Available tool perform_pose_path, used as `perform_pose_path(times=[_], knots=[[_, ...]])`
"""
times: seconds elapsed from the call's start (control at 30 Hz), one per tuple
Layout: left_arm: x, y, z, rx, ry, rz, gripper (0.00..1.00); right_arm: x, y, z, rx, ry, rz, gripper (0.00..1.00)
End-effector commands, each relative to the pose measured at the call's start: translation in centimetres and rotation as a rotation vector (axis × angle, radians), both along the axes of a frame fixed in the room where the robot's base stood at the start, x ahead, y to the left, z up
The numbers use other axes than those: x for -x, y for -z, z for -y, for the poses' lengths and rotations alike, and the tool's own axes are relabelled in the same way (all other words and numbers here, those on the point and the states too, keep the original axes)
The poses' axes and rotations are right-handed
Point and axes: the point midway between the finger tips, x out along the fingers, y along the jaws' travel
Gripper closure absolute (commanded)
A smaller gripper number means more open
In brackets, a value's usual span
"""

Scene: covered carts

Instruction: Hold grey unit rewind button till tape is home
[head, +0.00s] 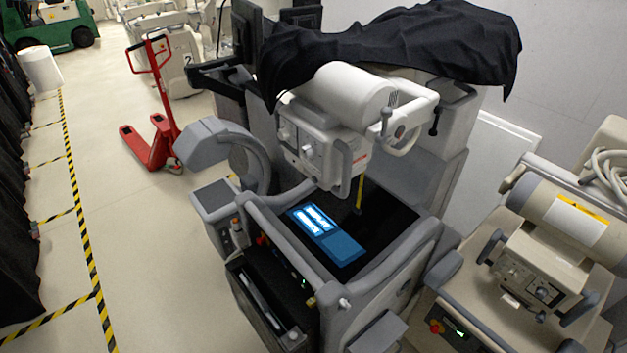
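The grey unit (408,270) stands in the middle of the head view, a wheeled machine with a grey tube head (325,140) on top. A short yellow strip (360,192), seemingly the tape, hangs below the tube head over the dark top panel. A lit blue screen (328,232) lies in that panel. Small red, orange and yellow controls (262,240) sit along its left edge. I cannot tell which control is the rewind button. Neither of my grippers is in view.
A black cloth (400,42) drapes over the grey unit's upper part. A beige unit (545,250) stands close on the right. A red pallet jack (155,135) stands at the back left. Open floor (150,250) lies left of the grey unit, bounded by yellow-black tape lines (88,240).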

Motion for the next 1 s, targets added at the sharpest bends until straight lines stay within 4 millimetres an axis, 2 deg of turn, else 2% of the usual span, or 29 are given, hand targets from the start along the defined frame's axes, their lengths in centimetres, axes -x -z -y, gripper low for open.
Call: perform_pose_path(times=[0.2,0.63,1.0], knots=[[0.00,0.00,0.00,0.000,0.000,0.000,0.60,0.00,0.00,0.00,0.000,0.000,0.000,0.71],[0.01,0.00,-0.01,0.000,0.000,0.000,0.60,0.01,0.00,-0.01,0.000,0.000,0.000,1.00],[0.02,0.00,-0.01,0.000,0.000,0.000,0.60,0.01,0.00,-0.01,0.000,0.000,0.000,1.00]])
